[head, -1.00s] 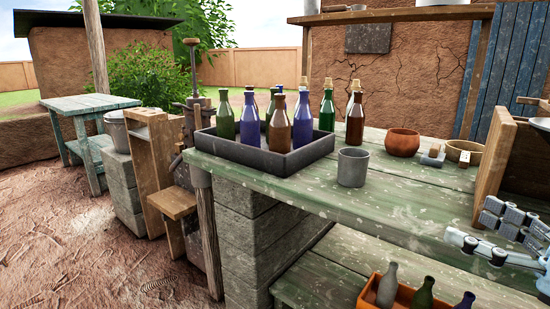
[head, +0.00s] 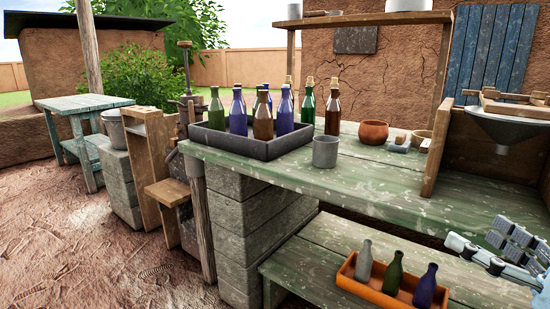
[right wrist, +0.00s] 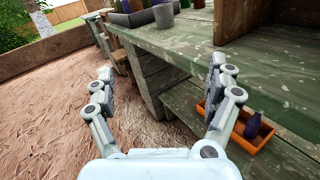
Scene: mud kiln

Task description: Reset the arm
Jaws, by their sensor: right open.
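My right gripper (head: 492,248) shows at the lower right of the head view, in front of the green worn bench (head: 370,185). In the right wrist view its two fingers (right wrist: 160,95) stand wide apart with nothing between them. Beyond them are the bench's front edge, its lower shelf and the dirt ground. The right finger overlaps the orange tray (right wrist: 248,140) in that view, and I cannot tell how far apart they are. My left gripper is in neither view.
A dark tray (head: 215,142) of several bottles and a grey cup (head: 325,152) stand on the bench. An orange tray (head: 375,293) with three bottles is on the lower shelf. A wooden panel (head: 440,145) rises from the bench. Open dirt ground (head: 90,250) lies left.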

